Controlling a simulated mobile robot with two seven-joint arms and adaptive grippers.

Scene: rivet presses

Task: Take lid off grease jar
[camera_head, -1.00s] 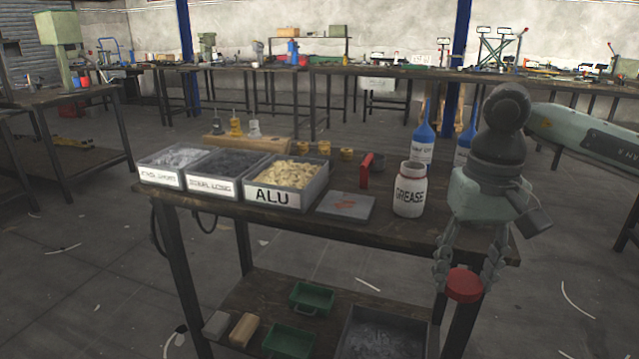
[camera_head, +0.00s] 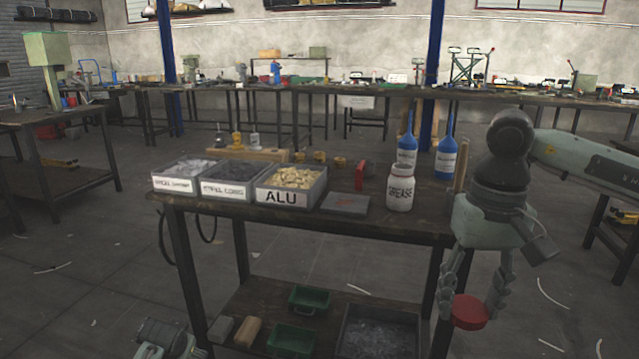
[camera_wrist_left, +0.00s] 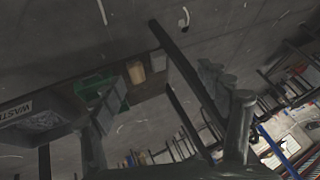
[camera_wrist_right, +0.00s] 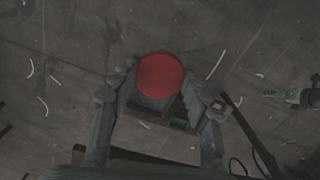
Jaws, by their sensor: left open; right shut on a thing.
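The white grease jar (camera_head: 400,188), labelled GREASE, stands upright and without a lid on the table near its right end. My right gripper (camera_head: 470,300) is shut on the round red lid (camera_head: 469,312) and holds it off the table's front right side, lower than the tabletop and away from the jar. The lid also shows between the fingers in the right wrist view (camera_wrist_right: 160,75). My left gripper (camera_wrist_left: 238,130) is open and empty in the left wrist view. In the head view, part of my left arm shows at the bottom left.
Three bins, the nearest labelled ALU (camera_head: 290,187), stand on the table's left. A grey plate (camera_head: 345,204) and a red item (camera_head: 360,176) lie left of the jar. Blue bottles (camera_head: 446,155) stand behind it. Green trays (camera_head: 309,298) sit on the lower shelf.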

